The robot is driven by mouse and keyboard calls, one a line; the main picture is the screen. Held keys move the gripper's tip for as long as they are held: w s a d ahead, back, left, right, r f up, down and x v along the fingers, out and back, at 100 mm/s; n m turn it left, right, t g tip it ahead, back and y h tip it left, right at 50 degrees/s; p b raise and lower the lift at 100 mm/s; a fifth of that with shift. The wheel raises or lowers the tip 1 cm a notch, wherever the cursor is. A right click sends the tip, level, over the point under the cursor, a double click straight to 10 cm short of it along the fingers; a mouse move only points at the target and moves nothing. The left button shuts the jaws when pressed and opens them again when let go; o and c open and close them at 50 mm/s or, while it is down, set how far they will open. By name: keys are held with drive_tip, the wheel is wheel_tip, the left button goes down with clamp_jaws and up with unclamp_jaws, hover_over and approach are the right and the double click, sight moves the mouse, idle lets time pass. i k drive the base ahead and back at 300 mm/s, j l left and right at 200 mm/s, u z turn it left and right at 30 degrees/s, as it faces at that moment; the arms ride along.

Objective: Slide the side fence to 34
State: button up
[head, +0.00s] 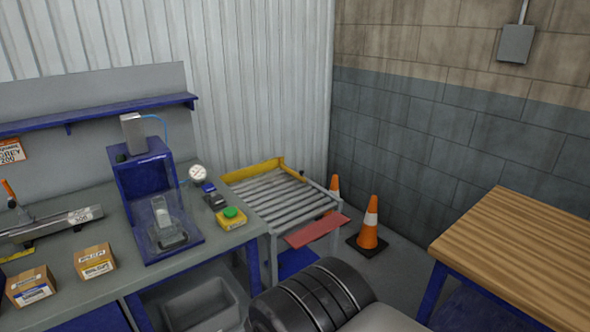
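The runout table (333,188) stands in the middle of the head view, with a bed of grey rollers (272,192) in a grey frame. A yellow rail (252,172), which looks like the side fence, runs along the far edge of the rollers. No scale or number can be read on it, so I cannot tell its setting. A red flap (316,231) hangs at the table's near right end. My gripper is not in view.
Left of the rollers, a workbench (120,214) carries a blue press (146,178), a yellow button box (231,218), a dial gauge (198,173) and cartons (95,261). A wood-topped bench (520,250) is at right.

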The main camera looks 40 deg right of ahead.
sight(300, 176)
drive_tip(key=i+l+z, duration=0.2)
drive_tip(key=i+l, duration=1.1)
drive_tip(key=l, duration=0.45)
drive_tip(key=i+l+z, duration=0.15)
drive_tip(key=i+l, duration=1.3)
drive_tip(key=k+l, duration=0.05)
drive_tip(key=l, duration=0.05)
